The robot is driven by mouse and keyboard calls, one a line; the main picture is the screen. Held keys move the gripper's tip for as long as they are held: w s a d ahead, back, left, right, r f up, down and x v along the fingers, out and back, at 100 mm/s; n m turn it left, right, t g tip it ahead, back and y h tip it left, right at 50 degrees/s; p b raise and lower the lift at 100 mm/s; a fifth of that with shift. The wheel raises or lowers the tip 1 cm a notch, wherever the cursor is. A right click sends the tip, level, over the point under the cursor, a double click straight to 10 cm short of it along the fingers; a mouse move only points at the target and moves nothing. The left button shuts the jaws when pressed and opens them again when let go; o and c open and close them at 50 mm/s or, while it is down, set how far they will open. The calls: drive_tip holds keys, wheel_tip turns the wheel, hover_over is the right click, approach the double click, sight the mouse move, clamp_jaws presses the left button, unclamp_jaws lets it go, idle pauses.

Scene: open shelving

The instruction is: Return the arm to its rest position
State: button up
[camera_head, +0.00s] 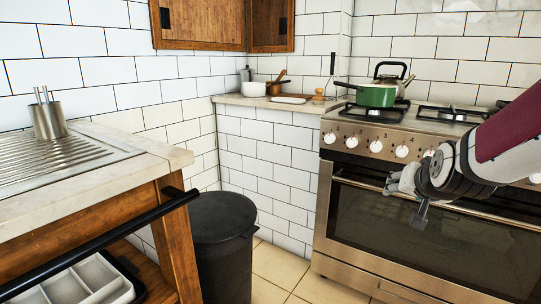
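My arm (490,150) reaches in from the right edge, with a maroon section and a pale grey section ending in dark rings. My gripper (404,201) is at its end, in front of the oven's upper front, below the row of knobs. Its two fingertips show apart, one towards the left and one hanging lower, with nothing seen between them. I cannot tell from this one view how far the gripper is from the oven door.
The steel oven (345,225) bears a green pot (376,96) and a kettle (392,77). A black bin (222,245) stands on the floor left of it. A wooden counter with a stone top (120,170) and black rail (95,245) is at the left. Little floor shows between.

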drive_tip(key=s+a+f+n+g+y, duration=0.1)
drive_tip(key=s+a+n+g, duration=0.2)
drive_tip(key=s, duration=1)
drive_tip(key=s+a+f+n+g+y, duration=0.1)
drive_tip(key=s+a+g, duration=0.35)
drive_tip(key=s, duration=0.85)
drive_tip(key=s+a+n+g+y, duration=0.1)
drive_tip(key=s+a+g, duration=0.25)
drive_tip(key=s, duration=0.95)
wheel_tip(320, 180, up, 39)
drive_tip(key=t+p, duration=0.4)
drive_tip(key=p, duration=3.4)
drive_tip(key=shift+a+r+n+t+p, duration=0.2)
drive_tip(key=shift+a+n+t+p, duration=0.1)
drive_tip(key=shift+p, duration=0.1)
